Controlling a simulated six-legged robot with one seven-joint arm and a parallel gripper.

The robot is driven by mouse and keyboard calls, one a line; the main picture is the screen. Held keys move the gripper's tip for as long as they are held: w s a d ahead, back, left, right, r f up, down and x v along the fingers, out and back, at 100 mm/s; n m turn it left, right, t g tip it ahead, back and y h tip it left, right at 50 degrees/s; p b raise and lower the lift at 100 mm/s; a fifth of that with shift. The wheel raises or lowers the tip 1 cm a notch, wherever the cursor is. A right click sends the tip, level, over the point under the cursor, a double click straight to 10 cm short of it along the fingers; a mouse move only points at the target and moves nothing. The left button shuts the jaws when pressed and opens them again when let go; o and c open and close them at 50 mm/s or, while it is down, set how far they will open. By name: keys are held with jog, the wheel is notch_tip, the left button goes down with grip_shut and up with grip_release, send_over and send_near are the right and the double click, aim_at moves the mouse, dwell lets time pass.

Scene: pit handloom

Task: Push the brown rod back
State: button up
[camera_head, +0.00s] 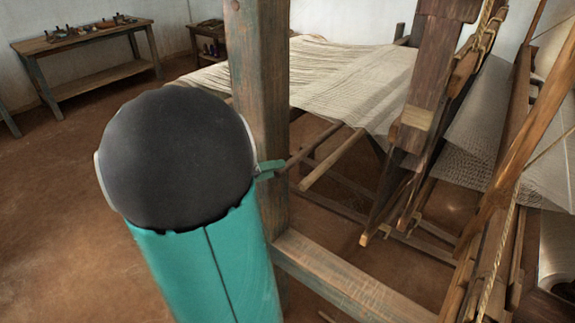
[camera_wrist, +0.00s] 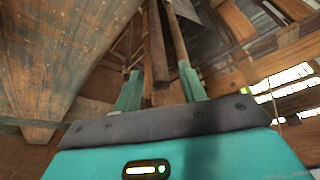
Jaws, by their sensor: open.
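A thin brown rod (camera_head: 312,149) runs back from beside the upright wooden post towards the cloth in the head view. A green fingertip of my gripper (camera_head: 268,169) shows at the post, close to the rod's near end; the rest of the gripper is hidden behind my arm and the post. In the wrist view, my gripper (camera_wrist: 161,86) is open, with its two green fingers apart. A brown rod (camera_wrist: 157,45) points towards the camera between the fingers. I cannot tell whether a finger touches it.
The thick post (camera_head: 258,90) stands right beside my gripper. A paler bar (camera_head: 333,160) lies just right of the rod. Hanging loom timbers (camera_head: 415,110) and a low beam (camera_head: 350,285) are to the right. A bench (camera_head: 85,40) stands at the back left, with open floor before it.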

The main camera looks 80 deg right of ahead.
aim_at(288, 167)
jog(key=x, duration=0.5)
jog(key=shift+s+d+f, duration=0.15)
jog(key=shift+d, duration=0.15)
